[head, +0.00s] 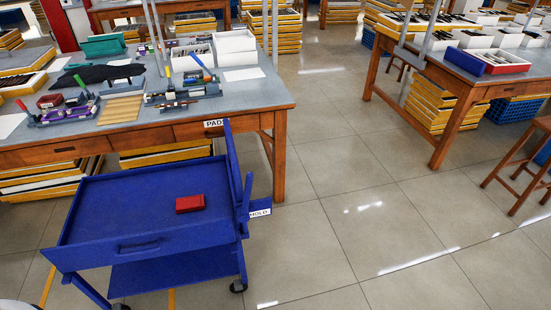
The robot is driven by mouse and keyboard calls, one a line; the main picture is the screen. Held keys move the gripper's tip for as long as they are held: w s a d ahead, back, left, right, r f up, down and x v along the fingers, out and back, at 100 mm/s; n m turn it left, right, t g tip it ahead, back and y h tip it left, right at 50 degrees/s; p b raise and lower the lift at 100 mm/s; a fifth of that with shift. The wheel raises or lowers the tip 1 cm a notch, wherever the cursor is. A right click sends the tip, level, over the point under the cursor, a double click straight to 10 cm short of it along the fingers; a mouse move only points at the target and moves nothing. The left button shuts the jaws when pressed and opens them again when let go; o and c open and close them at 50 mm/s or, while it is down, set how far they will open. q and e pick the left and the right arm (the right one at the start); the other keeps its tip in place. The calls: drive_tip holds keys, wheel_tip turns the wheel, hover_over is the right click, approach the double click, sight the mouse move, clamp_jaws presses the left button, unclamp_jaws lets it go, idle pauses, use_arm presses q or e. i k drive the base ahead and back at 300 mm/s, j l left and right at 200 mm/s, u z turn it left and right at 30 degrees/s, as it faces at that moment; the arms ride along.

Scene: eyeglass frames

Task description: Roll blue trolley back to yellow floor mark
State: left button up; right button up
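The blue trolley (130,205) stands at the lower left, close in front of a wooden workbench. It has a raised rim, a handle slot on its near side, a lower shelf (180,270) and dark castors. A small red box (190,203) lies on its top tray. Yellow floor tape shows as a short strip (47,288) at the trolley's left and another (171,299) below its lower shelf. The trolley hides the floor between them. Neither of my grippers is in view.
The workbench (255,112) behind the trolley carries tools and trays. A "PADS" label (215,123) is at its edge; a "HOLD" label (260,213) is by the trolley's right side. Another bench (470,88) and a stool (520,165) stand right. Tiled floor (350,220) between is clear.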

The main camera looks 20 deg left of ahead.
sight(137, 201)
drive_tip(key=u, duration=1.5)
